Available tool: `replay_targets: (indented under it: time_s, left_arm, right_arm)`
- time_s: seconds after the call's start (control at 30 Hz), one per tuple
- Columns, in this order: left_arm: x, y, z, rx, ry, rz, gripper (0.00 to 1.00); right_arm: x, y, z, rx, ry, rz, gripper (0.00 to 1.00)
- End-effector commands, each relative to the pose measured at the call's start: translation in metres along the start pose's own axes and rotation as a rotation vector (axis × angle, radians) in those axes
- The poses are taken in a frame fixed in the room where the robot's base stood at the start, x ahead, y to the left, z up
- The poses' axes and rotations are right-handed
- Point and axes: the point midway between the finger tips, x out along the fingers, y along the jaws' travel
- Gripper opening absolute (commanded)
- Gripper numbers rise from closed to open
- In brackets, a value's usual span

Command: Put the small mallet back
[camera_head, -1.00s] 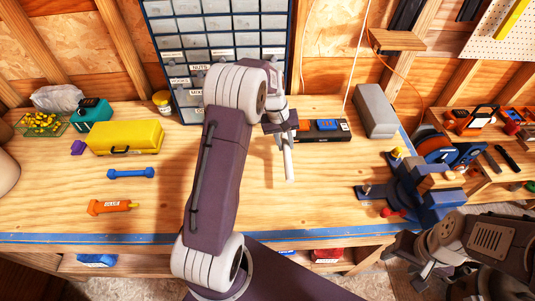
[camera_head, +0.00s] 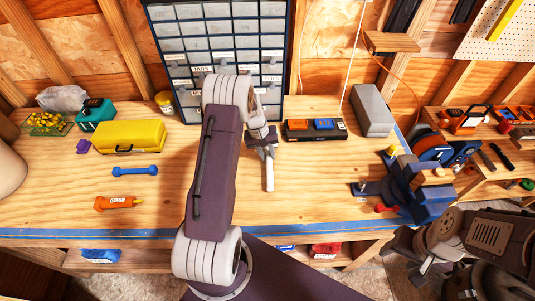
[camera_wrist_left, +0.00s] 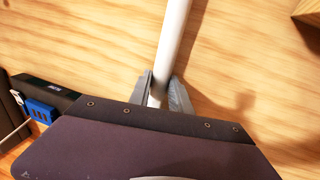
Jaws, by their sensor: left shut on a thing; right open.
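My left gripper (camera_head: 264,148) is shut on the pale round handle of the small mallet (camera_head: 269,172), above the middle of the workbench. In the left wrist view the handle (camera_wrist_left: 174,38) runs up out of the frame from between the two grey fingers (camera_wrist_left: 160,92). The mallet's head cannot be made out in either view. My right gripper (camera_head: 427,268) is open and empty at the lower right, off the bench's front edge.
A black charger dock with orange and blue parts (camera_head: 315,130) stands just right of the held mallet. A grey box (camera_head: 373,110), a blue vise (camera_head: 420,190), a yellow toolbox (camera_head: 128,136) and a drawer cabinet (camera_head: 220,42) surround it. The front-middle bench is clear.

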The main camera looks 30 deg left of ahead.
Motion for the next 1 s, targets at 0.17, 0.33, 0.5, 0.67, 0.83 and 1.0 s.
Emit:
replay_targets:
  time_s: [0.17,0.33,0.5,0.67,0.83,1.0]
  left_arm:
    - [0.002,0.000,0.000,0.000,0.000,0.000,0.46]
    - [0.002,0.000,0.000,0.000,0.000,0.000,0.46]
    - [-0.003,0.001,0.000,0.000,0.001,0.000,0.46]
    - [-0.027,0.000,-0.002,0.000,0.006,0.000,0.46]
    - [-0.071,0.000,-0.002,0.000,0.007,0.001,0.46]
    - [-0.106,0.000,-0.001,0.000,0.005,0.000,0.46]
  right_arm:
    - [0.002,0.000,0.000,0.000,0.000,0.000,0.56]
    - [0.002,0.000,0.000,0.000,0.000,0.000,0.56]
    - [-0.002,0.000,0.000,0.000,0.000,0.000,0.56]
    - [0.009,0.000,0.001,0.000,0.000,0.000,0.56]
    - [0.018,0.000,0.002,0.000,0.000,0.000,0.56]
    - [0.022,0.000,0.002,0.000,0.000,0.000,0.56]
